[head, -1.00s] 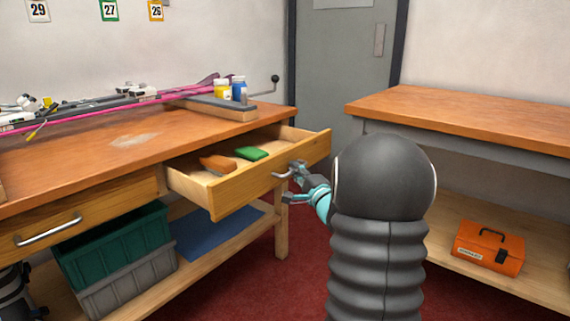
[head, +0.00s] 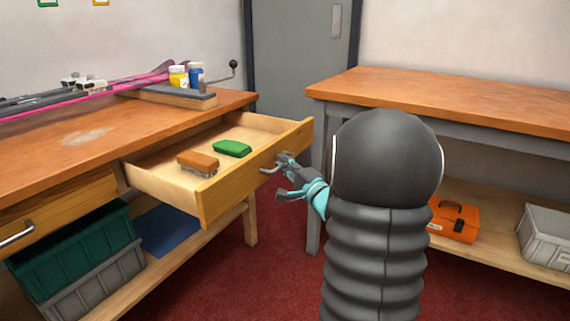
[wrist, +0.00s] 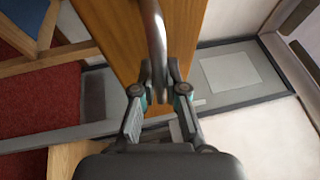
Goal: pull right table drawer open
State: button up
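The right table drawer (head: 254,168) of the left workbench stands well open, its wooden front pulled out toward me. Inside lie an orange-brown brush (head: 198,161) and a green brush (head: 232,148). The curved metal drawer handle (wrist: 156,25) runs between my fingertips in the wrist view. My gripper (wrist: 160,72) is shut on this handle, with one finger on each side. In the head view my gripper (head: 277,174) is at the drawer front, and my dark arm hides what lies behind it.
The left bench top (head: 60,160) bears pink skis and small bottles. Green and grey crates (head: 75,250) sit below it. A second bench (head: 440,98) stands at right, with an orange toolbox (head: 452,222) on its shelf. Red floor shows between the benches.

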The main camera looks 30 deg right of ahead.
jog(key=o, duration=0.4)
jog(key=s, duration=0.4)
jog(key=s+d+f, duration=0.1)
jog(key=s, duration=0.3)
jog(key=s+f, duration=0.1)
jog(key=s, duration=0.2)
jog(key=shift+s+d+f, duration=0.1)
jog(key=shift+s+d, duration=0.05)
jog(key=shift+s, duration=0.25)
